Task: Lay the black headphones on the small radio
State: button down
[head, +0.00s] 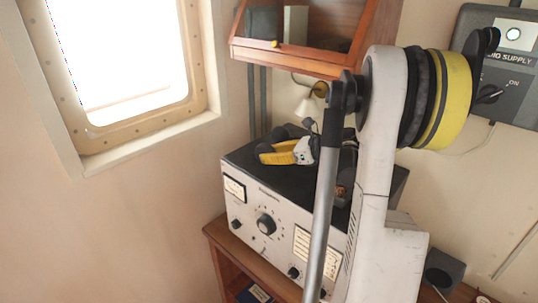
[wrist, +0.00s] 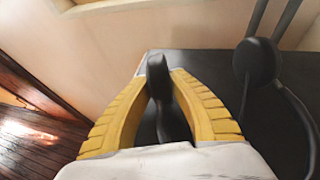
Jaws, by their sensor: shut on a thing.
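My gripper (head: 287,152) has yellow fingers and is over the black top of a silver-fronted radio (head: 265,222) with dials and meters. In the wrist view, my gripper (wrist: 162,78) is shut on a black part of the headphones (wrist: 160,100). Another round black part of them (wrist: 258,60), with thin bands or a cable, shows at the right. In the head view the headphones (head: 291,131) are a small dark shape behind my fingers, partly hidden. The radio's dark top (wrist: 215,85) lies below in the wrist view. I cannot tell whether the headphones touch it.
A wooden cabinet (head: 316,67) hangs just above the radio. The radio stands on a wooden shelf (head: 222,240). A small black box (head: 443,270) sits at the lower right. A grey supply box (head: 512,80) is on the wall, and a window (head: 125,60) is at the left.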

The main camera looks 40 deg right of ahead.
aim_at(270, 185)
jog(key=shift+f, duration=0.3)
jog(key=c, duration=1.2)
grip_release()
jog(key=v, duration=1.2)
jog(key=w+a+f+n+g+b, duration=0.1)
jog(key=a+f+b, duration=0.1)
jog(key=a, duration=0.1)
jog(key=w+a+f+n+b, duration=0.1)
jog(key=a+f+n+b, duration=0.1)
jog(key=a, duration=0.2)
jog(key=w+a+f+n+g+b, duration=0.1)
jog(key=a+f+n+b, duration=0.1)
jog(key=a, duration=0.1)
jog(key=shift+a+g, duration=0.2)
jog(key=shift+g, duration=0.1)
jog(key=s+a+f+n+g+h+b, duration=0.1)
jog(key=s+a+f+n+b, duration=0.2)
jog(key=a+f+n+b, duration=0.3)
jog(key=s+a+f+n+g+h+b, duration=0.1)
jog(key=s+a+f+n+h+b, duration=0.1)
jog(key=s+a+f+n+b, duration=0.2)
jog(key=s+a+f+n+h+b, duration=0.2)
jog(key=s+a+f+n+b, duration=0.2)
jog(key=a+f+n+b, duration=0.5)
jog(key=a+f+n, duration=0.4)
jog(key=a+n, duration=0.3)
jog(key=shift+a+f+g, duration=0.15)
jog(key=shift+a+g, duration=0.1)
jog(key=shift+g, duration=0.15)
